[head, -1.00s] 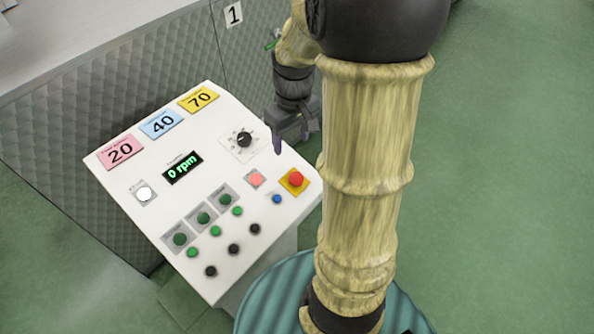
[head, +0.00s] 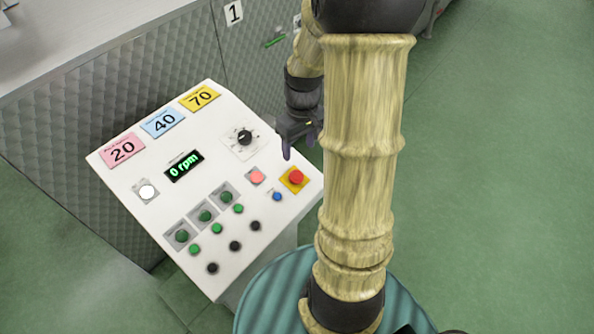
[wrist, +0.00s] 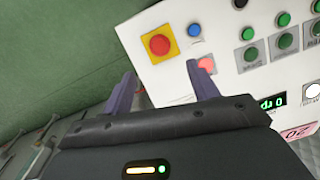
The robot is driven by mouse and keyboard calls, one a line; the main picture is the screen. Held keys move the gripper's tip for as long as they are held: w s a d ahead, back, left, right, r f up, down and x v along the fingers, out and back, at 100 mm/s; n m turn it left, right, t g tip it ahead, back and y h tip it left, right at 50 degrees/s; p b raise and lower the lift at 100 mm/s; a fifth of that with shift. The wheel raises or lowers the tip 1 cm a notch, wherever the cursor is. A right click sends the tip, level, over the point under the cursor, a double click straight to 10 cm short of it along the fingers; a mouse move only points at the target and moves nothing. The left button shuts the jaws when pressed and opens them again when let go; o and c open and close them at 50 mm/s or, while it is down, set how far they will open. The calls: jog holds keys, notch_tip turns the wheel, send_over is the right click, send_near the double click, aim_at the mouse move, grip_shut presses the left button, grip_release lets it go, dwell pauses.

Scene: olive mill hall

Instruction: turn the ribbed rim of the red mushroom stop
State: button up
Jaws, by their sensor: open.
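The red mushroom stop (head: 296,177) sits on a yellow square plate at the right corner of the white sloped control panel (head: 150,215). In the wrist view the red stop (wrist: 160,45) is a round red cap, a little beyond my fingertips and towards the left one. Its ribs are too small to make out. My gripper (head: 300,148) is open and empty, with two purple-grey fingers. In the head view it hangs over the panel's upper right edge, above the stop in the picture. In the wrist view my gripper (wrist: 165,80) points towards the stop, apart from it.
A pink lit button (head: 257,177) and a blue button (head: 277,197) sit close to the stop. A black dial (head: 244,138), a display reading 0 rpm (head: 184,166) and several green and black buttons fill the panel. Green floor lies open to the right.

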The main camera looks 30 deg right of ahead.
aim_at(297, 176)
jog(key=f, duration=0.4)
jog(key=f+p, duration=0.1)
jog(key=f, duration=0.2)
jog(key=f+p, duration=0.1)
jog(key=f, duration=0.3)
jog(key=shift+a+f, duration=0.3)
jog(key=shift+a, duration=0.05)
jog(key=shift+c, duration=0.2)
jog(key=c, duration=1)
